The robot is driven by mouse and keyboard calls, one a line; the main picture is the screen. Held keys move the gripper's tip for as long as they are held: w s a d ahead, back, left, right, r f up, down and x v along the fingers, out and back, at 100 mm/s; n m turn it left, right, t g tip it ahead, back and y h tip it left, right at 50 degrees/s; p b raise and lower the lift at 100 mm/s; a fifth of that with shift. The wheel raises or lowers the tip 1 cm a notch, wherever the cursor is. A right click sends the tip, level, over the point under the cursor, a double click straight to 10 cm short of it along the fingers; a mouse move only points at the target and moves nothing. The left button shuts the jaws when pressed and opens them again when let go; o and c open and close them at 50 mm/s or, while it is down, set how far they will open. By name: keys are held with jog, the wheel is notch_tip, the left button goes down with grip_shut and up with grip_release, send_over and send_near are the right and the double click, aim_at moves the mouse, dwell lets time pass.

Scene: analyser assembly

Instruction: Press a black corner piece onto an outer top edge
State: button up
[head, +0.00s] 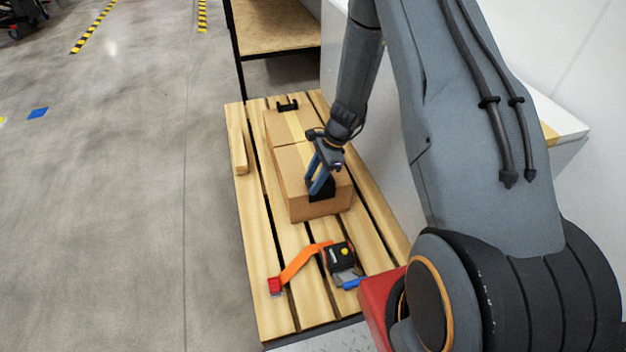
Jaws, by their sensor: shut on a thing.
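Two cardboard boxes stand end to end on a wooden pallet, the near box (318,210) and the far box (284,126). Tan tape runs along their tops. My gripper (319,186) points down at the near box's top, by its near end, with its blue fingers shut on a black corner piece (322,190). The piece is at the near top edge; whether it is fully seated there cannot be told. A second black corner piece (287,105) sits at the far box's far top edge.
A strap tool (340,256) with an orange strap (300,262) and red end (274,286) lies on the near pallet slats (305,310). A wooden block (238,153) lies at the left. A white wall stands right; a shelf (275,28) stands behind.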

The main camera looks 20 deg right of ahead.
jog(key=shift+f, duration=0.35)
dwell(0.3)
jog(key=o, duration=1.1)
jog(key=shift+r, duration=0.15)
jog(key=shift+r+p, duration=2.65)
jog(key=shift+r, duration=0.75)
